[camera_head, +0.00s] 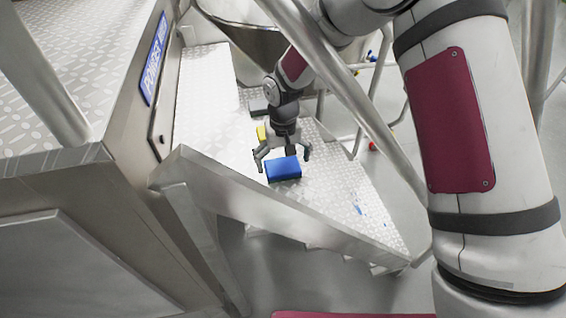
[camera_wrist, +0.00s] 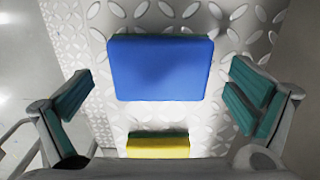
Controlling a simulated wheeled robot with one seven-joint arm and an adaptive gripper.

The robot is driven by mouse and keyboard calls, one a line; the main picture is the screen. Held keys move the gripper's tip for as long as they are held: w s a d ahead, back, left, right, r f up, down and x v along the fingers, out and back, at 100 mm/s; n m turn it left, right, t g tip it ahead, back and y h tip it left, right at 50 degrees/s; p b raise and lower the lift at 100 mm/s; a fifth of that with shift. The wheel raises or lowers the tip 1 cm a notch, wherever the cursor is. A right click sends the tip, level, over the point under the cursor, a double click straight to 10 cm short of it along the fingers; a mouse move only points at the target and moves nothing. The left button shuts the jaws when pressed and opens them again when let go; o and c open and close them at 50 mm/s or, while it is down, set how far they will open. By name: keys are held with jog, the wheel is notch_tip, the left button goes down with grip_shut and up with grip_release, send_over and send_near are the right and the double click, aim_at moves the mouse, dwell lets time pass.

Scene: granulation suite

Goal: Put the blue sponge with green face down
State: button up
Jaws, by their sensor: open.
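The blue sponge (camera_head: 284,168) lies on a metal tread-plate step in the head view, its blue side up. In the wrist view the blue sponge (camera_wrist: 160,68) fills the upper middle, with a thin green edge showing along its top. My gripper (camera_head: 283,155) is over the step just behind the sponge. In the wrist view my gripper (camera_wrist: 158,98) has its fingers wide apart, one on each side, with clear gaps to the sponge. I cannot tell its exact height above the step.
A yellow sponge with a green layer (camera_wrist: 158,146) lies near the blue one; it also shows in the head view (camera_head: 261,133). A metal side rail (camera_head: 290,212) edges the steps in front. A diagonal handrail (camera_head: 345,85) passes close to my arm. The step (camera_head: 330,185) is clear to the right.

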aim_at(283, 167)
notch_tip(283, 167, up, 12)
jog(key=shift+f, duration=0.2)
dwell(0.5)
